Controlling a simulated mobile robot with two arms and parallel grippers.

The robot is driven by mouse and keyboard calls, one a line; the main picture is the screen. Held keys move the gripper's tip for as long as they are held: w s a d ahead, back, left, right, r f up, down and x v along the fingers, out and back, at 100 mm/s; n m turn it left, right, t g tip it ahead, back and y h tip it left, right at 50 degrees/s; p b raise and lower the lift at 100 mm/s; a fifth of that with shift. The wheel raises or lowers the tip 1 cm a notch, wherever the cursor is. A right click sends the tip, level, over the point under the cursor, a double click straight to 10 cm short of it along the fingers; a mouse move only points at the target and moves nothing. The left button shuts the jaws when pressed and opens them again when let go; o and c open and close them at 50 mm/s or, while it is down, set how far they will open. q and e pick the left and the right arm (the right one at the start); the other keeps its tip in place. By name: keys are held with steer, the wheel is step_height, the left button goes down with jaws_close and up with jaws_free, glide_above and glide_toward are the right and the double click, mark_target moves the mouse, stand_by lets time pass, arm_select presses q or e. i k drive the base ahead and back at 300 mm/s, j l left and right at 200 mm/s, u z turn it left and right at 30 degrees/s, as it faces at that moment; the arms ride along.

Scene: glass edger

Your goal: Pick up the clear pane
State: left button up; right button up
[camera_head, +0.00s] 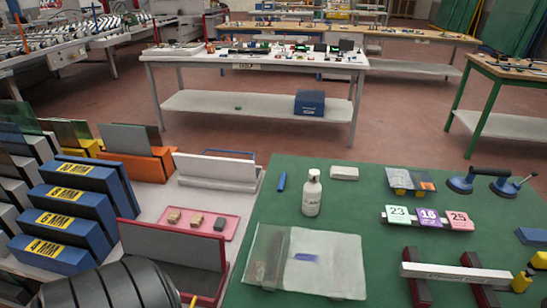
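A flat, see-through sheet (269,257) that looks like the clear pane lies at the front left of the green table top (400,240). Its left part shows a brownish thing through it. Its right part overlaps or adjoins a whitish sheet, perhaps a cloth (335,270), with a small blue mark near the middle; I cannot tell exactly where one ends. Greyish panes also stand upright in an orange rack (150,166) at the left. Neither of my grippers is in view.
A white bottle (312,194) stands behind the sheet. Number cards (428,216), suction lifters (490,182) and a white bar on dark red supports (455,273) are to the right. Blue racks with MM labels (62,222) and a red-edged rack (172,245) are left.

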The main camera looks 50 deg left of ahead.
mark_target(300, 260)
steer(key=u, duration=1.15)
steer(key=k+l+u, duration=0.1)
steer(key=k+l, duration=0.2)
steer(key=l, duration=0.15)
steer(key=k+l, duration=0.3)
steer(key=l, duration=0.15)
steer(key=i+l, duration=0.1)
steer(key=i, duration=0.45)
steer(key=j+u, duration=0.05)
